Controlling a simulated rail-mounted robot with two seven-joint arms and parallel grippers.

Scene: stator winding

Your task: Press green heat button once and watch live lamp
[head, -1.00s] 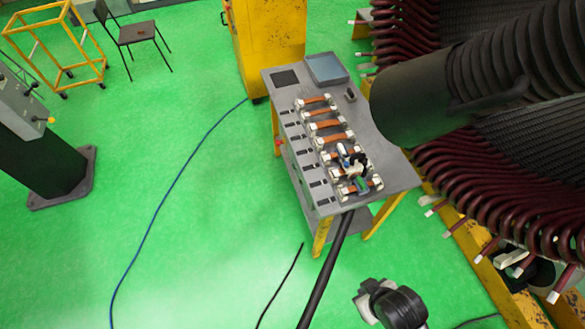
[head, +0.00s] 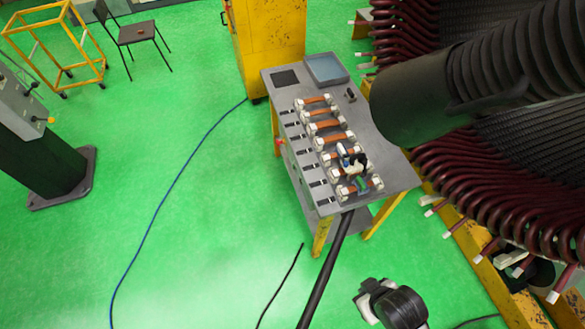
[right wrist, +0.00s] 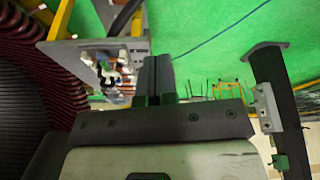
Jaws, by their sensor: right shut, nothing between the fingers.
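I cannot make out the green heat button or the live lamp in any view. A grey control box (head: 22,105) on a dark column stands at the left in the head view; it has small levers and a yellow knob. A grey box on the column (right wrist: 265,108) also shows at the right of the right wrist view. My right gripper (right wrist: 157,62) is shut and empty, its dark fingers together, apart from the box and the bench. In the head view, a black and white part low at the right appears to be my right gripper (head: 372,298). My left gripper is not in view.
A grey bench (head: 385,185) on yellow legs carries several copper-coloured bars in white holders and small tools. The stator's maroon coils (head: 475,175) fill the right side. A yellow cabinet (head: 265,45) stands behind.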

